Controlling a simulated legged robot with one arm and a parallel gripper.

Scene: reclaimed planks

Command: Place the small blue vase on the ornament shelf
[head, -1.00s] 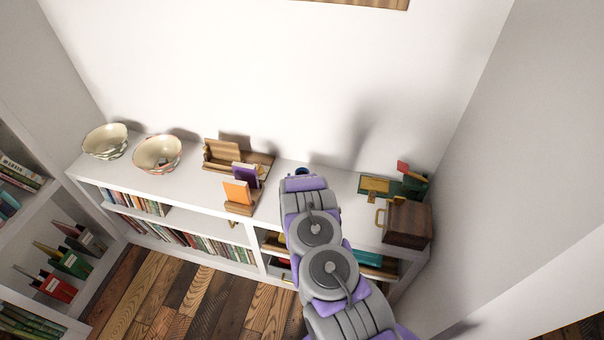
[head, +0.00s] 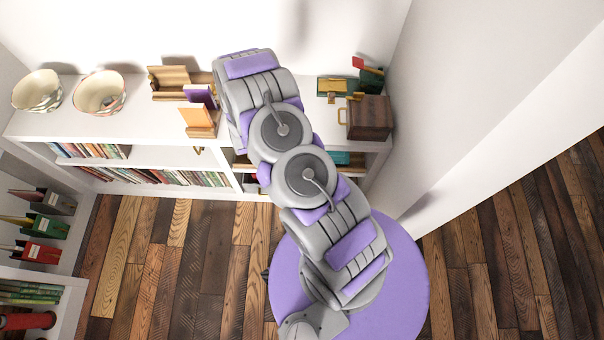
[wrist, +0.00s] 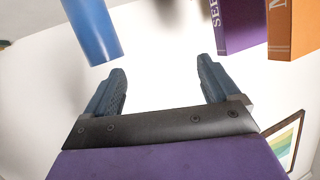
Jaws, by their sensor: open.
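A blue cylindrical object, likely the small blue vase (wrist: 92,30), shows at the upper left of the wrist view, cut off by the top edge. My gripper (wrist: 162,70) is open, with nothing between its two fingers. The blue object is beyond and left of the fingers, apart from them as far as I can see. In the head view my arm hides both the gripper and the blue object. I cannot identify an ornament shelf in the current views.
The white bookcase top (head: 140,121) carries two bowls (head: 98,93), a wooden holder (head: 168,80), a purple book (head: 201,95), an orange book (head: 198,121) and a wooden box (head: 369,117). A framed picture (wrist: 286,138) shows at the wrist view's lower right. A white wall (head: 450,100) stands right.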

